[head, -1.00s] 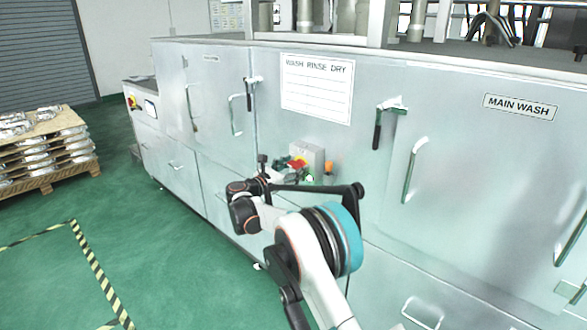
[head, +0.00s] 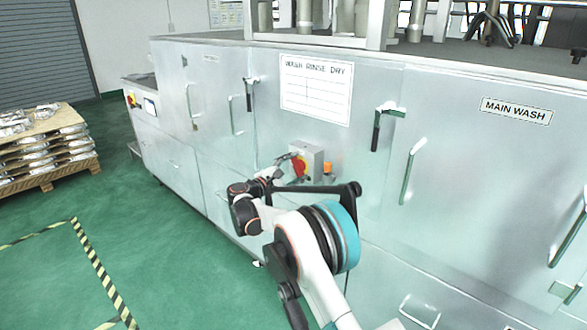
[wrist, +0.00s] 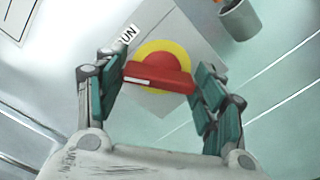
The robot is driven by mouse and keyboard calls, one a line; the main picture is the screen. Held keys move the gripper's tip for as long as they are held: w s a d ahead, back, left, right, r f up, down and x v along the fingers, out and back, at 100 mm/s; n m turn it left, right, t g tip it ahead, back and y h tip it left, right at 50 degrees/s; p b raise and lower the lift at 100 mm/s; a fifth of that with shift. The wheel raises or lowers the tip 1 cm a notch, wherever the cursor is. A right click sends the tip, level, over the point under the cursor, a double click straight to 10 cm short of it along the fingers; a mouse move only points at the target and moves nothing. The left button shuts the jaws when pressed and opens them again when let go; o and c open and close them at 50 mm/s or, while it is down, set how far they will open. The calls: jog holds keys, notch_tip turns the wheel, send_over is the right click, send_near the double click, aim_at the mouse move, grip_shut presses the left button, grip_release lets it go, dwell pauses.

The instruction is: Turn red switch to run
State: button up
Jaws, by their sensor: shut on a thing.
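The red switch handle (wrist: 158,77) sits on a round yellow plate (wrist: 165,47) on a grey box. In the wrist view it lies nearly level across the picture, with a white mark on its left end. My gripper (wrist: 161,74) is shut on the handle, one teal-padded finger at each end. A partly covered label (wrist: 126,38) reading "RUN" is at the upper left of the plate. In the head view the red switch (head: 300,167) is on the front of the grey box (head: 314,158), with my gripper (head: 286,166) at its left.
The box is on the washer's metal front (head: 350,185), below the "WASH RINSE DRY" sign (head: 316,90). An orange part (head: 328,168) is right of the box. Door handles (head: 384,125) stick out nearby. A pallet of castings (head: 45,150) stands far left; green floor there is open.

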jog(key=m, duration=0.6)
jog(key=shift+f, duration=0.1)
jog(key=shift+s+d+m, duration=0.1)
jog(key=shift+m, duration=0.2)
dwell(0.3)
jog(key=o, duration=1.1)
jog(key=shift+c, duration=0.2)
jog(key=v, duration=1.2)
